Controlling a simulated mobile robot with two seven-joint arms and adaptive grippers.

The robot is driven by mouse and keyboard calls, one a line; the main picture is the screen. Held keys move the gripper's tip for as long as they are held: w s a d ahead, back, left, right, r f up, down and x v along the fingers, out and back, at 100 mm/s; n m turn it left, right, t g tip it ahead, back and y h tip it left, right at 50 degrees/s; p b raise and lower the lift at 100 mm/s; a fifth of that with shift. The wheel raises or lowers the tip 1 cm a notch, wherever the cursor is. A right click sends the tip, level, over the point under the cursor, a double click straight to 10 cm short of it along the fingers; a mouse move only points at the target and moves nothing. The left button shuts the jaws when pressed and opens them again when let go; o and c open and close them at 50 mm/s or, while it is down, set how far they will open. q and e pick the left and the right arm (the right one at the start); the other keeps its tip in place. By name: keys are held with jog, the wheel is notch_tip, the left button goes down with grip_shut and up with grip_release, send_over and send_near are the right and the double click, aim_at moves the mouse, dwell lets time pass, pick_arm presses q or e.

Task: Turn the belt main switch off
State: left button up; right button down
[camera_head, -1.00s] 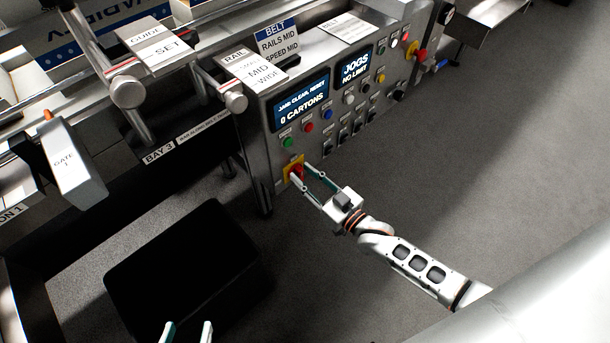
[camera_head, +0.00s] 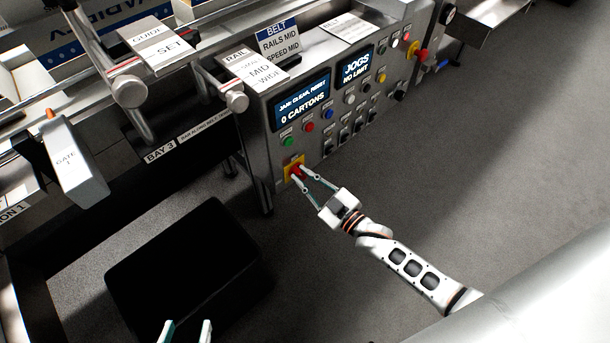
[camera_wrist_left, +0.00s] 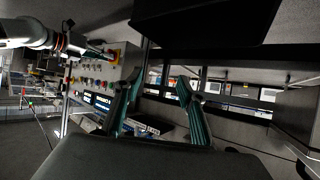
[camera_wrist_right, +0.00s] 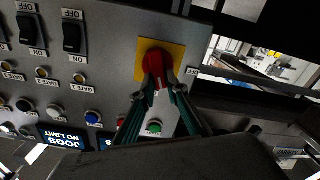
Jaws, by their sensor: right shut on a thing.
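The belt main switch is a red rotary knob (camera_head: 294,171) on a yellow square plate (camera_head: 288,161), low on the left of the steel control panel's front. In the right wrist view the red knob (camera_wrist_right: 155,66) sits between my fingertips, on its yellow plate (camera_wrist_right: 175,52). A small label (camera_wrist_right: 193,71) stands beside the plate. My right gripper (camera_head: 301,174) is shut on the knob's handle, and its fingers hide part of it. My left gripper (camera_head: 187,331) is open and empty at the bottom of the head view, away from the panel.
The control panel (camera_head: 313,146) carries lit displays, coloured buttons and several black switches. A green button (camera_head: 288,141) is close above the switch. A second red-and-yellow control (camera_head: 420,54) is at the far right end. A black box (camera_head: 185,262) stands on the floor. Floor right of the panel is clear.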

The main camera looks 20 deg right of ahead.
jog(key=n, duration=0.3)
jog(key=shift+s+a+f, duration=0.1)
jog(key=shift+a+f, duration=0.05)
jog(key=shift+f, duration=0.05)
pick_arm(q)
jog(key=shift+w+d+r+n+t+h+b, duration=0.15)
jog(key=shift+d+r+n+b, duration=0.15)
jog(key=shift+d+b, duration=0.3)
jog(key=shift+w+d+r+n+t+h+b, duration=0.1)
jog(key=shift+d+r+n+h+b, duration=0.15)
jog(key=shift+d+b, duration=0.3)
jog(key=shift+w+d+r+n+t+h+b, duration=0.15)
jog(key=shift+d+r+n+b, duration=0.2)
jog(key=shift+b, duration=0.3)
pick_arm(e)
jog(key=shift+s+a+f+n, duration=0.1)
jog(key=shift+f+n, duration=0.1)
jog(key=shift+n, duration=1.55)
jog(key=shift+w+a+f+n, duration=0.1)
jog(key=shift+f+n, duration=0.15)
jog(key=shift+n, duration=1.55)
jog(key=shift+s+a+f+n, duration=0.1)
jog(key=shift+f+n, duration=0.1)
jog(key=shift+n, duration=1.55)
pick_arm(q)
jog(key=shift+d+f, duration=0.1)
jog(key=shift+f, duration=0.05)
jog(key=shift+s+f, duration=0.1)
